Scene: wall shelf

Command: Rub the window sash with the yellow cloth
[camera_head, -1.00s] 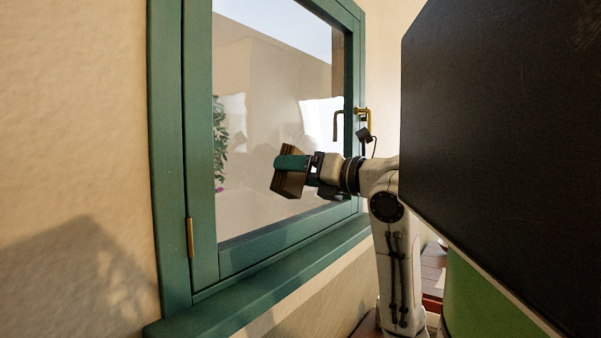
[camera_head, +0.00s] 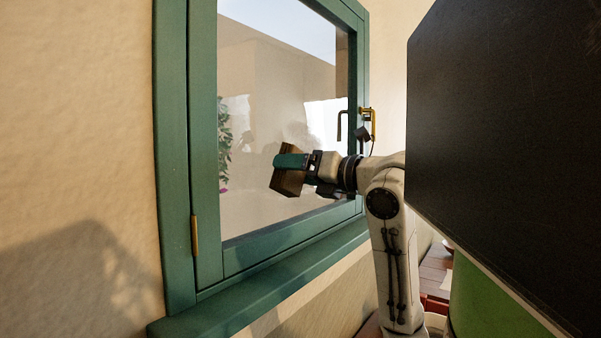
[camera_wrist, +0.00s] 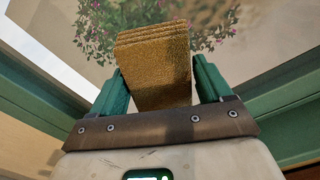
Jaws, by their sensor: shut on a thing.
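The window sash (camera_head: 205,150) is a green frame around a glass pane, at the centre left of the head view. Its lower rail also shows at the right of the wrist view (camera_wrist: 290,110). My gripper (camera_head: 291,162) is in front of the lower part of the pane. It is shut on the yellow cloth (camera_wrist: 155,75), a folded block that stands out between the green fingers in the wrist view. In the head view the cloth (camera_head: 287,184) looks brown and shaded. I cannot tell whether it touches the glass.
A brass hinge (camera_head: 194,236) is at lower left. A green sill (camera_head: 260,290) juts out below the window. A large dark panel (camera_head: 500,130) blocks the right of the head view. The wall at left is bare.

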